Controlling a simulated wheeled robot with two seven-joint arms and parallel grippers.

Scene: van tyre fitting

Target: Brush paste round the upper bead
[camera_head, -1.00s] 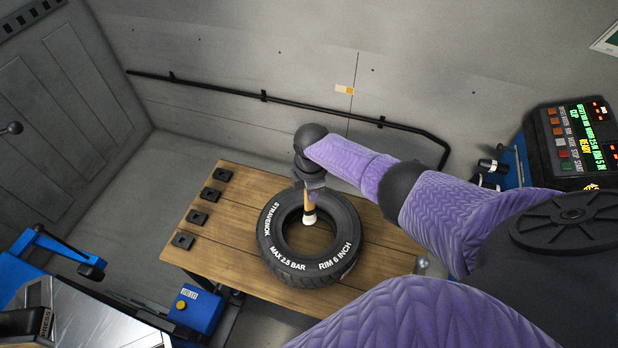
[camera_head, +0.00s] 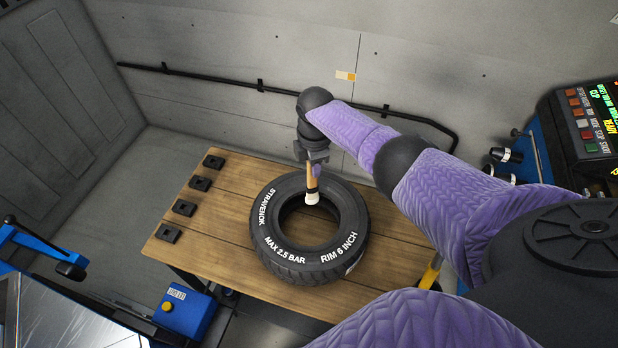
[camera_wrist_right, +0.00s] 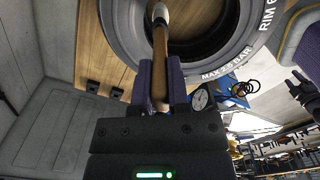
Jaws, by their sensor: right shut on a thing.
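A black tyre (camera_head: 275,258) with white lettering lies flat on the wooden bench; it also shows in the right wrist view (camera_wrist_right: 225,68). My right gripper (camera_head: 314,167) is shut on a brush (camera_head: 312,190) with a wooden handle and pale bristles. The brush points down, its bristle end over the tyre's centre hole near the far inner edge. In the right wrist view the brush handle (camera_wrist_right: 160,60) stands between the purple fingers (camera_wrist_right: 160,88). I cannot tell whether the bristles touch the upper bead. No paste can be made out. My left gripper is out of view.
The wooden bench (camera_head: 215,235) carries several small black blocks (camera_head: 184,208) along its left edge. A blue box with a yellow button (camera_head: 183,311) stands below it at front left. A control panel (camera_head: 592,125) stands at right. A black rail (camera_head: 230,84) runs along the wall.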

